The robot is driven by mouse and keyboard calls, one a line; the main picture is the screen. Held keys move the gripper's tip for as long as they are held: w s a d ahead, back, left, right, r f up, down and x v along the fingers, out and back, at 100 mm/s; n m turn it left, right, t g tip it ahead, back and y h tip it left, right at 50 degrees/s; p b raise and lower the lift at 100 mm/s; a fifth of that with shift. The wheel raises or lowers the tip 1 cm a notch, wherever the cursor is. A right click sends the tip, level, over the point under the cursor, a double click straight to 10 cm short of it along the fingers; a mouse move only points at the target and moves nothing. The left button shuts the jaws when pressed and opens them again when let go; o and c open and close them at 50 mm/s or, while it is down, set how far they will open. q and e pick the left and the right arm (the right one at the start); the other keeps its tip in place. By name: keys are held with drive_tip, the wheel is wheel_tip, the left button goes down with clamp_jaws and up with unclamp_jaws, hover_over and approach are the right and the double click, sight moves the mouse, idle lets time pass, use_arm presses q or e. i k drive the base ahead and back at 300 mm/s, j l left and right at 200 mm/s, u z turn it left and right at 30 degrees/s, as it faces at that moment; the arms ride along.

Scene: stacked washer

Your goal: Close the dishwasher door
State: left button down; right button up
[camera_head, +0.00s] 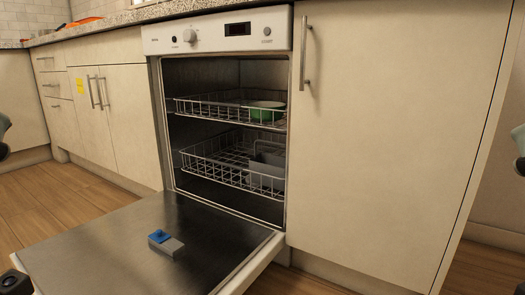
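The dishwasher's door (110,243) is folded down, lying open and roughly level in front of the machine. Its inner side is grey metal, and a light edge shows along its right side. A blue and grey dispenser piece (166,243) sits on the inner side. The white control panel (218,31) with a knob and a dark display is above the opening. The fingers of neither gripper show. Dark parts at the left and right picture edges and in the bottom left corner look like mine, cut off by the frame.
The upper rack (205,111) holds a green bowl (266,111). The lower rack (213,165) holds grey dishware. Both racks sit inside the cavity. A tall cabinet panel with a handle (305,52) stands right of the machine; drawers and cabinets are left. Wooden floor (35,205) is clear at left.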

sight(209, 250)
drive_tip(key=i+j+u, duration=0.15)
drive_tip(key=j+u, duration=0.25)
drive_tip(key=i+j+u, duration=0.15)
drive_tip(key=u, duration=0.3)
